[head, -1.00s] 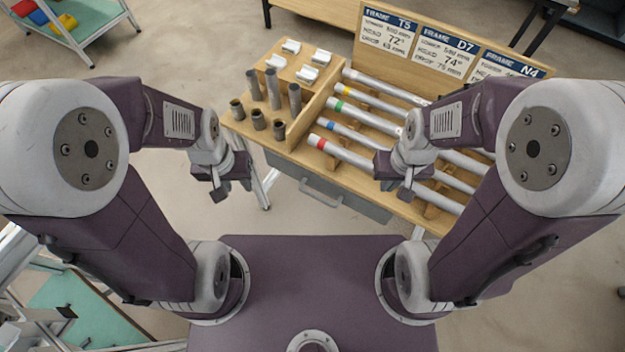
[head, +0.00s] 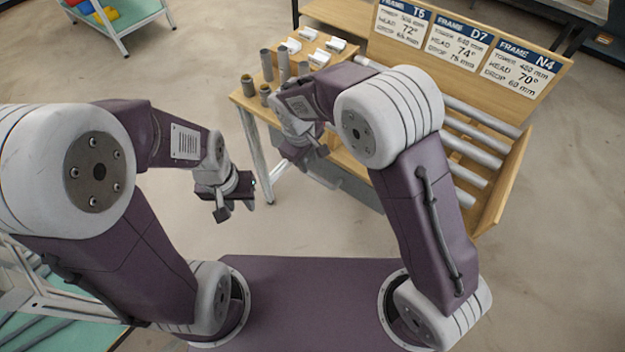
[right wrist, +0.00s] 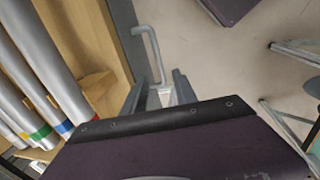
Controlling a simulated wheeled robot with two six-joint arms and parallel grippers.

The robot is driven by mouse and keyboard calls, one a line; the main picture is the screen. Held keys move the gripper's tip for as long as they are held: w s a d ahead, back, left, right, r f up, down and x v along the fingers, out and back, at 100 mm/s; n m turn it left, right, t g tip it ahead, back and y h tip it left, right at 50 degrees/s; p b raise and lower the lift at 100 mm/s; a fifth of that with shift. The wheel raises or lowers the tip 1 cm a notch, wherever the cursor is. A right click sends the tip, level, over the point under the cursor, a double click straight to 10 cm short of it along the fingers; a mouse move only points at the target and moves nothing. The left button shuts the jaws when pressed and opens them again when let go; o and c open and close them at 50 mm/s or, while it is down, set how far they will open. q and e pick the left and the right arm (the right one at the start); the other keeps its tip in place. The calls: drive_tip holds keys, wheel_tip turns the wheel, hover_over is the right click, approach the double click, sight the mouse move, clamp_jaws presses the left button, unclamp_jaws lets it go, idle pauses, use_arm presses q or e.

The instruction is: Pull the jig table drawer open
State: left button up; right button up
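The jig table (head: 243,100) is wooden, with a grey drawer front (head: 362,192) below its top, partly hidden by my right arm in the head view. The drawer front (right wrist: 128,40) looks close under the table edge in the right wrist view. Its pale bar handle (right wrist: 153,52) stands out from it. My right gripper (right wrist: 161,92) is open, with the near end of the handle showing between its fingers. I cannot tell whether they touch it. In the head view my right gripper (head: 318,168) is in front of the drawer. My left gripper (head: 236,208) is open and empty, left of the table.
Several grey tubes (head: 468,150) lie on the table's right part, and short upright tubes (head: 265,64) stand at its left. A sign board (head: 458,50) rises behind. A table leg (head: 255,150) stands at the left front. A green-topped cart (head: 128,14) is far left.

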sight(313, 175)
drive_tip(key=f, duration=0.3)
drive_tip(key=w+f+b, duration=0.1)
drive_tip(key=f, duration=0.2)
drive_tip(key=w+d+f, duration=0.1)
drive_tip(key=f, duration=0.2)
drive_tip(key=shift+s, duration=0.1)
drive_tip(key=shift+c, duration=0.3)
clamp_jaws()
idle(0.9)
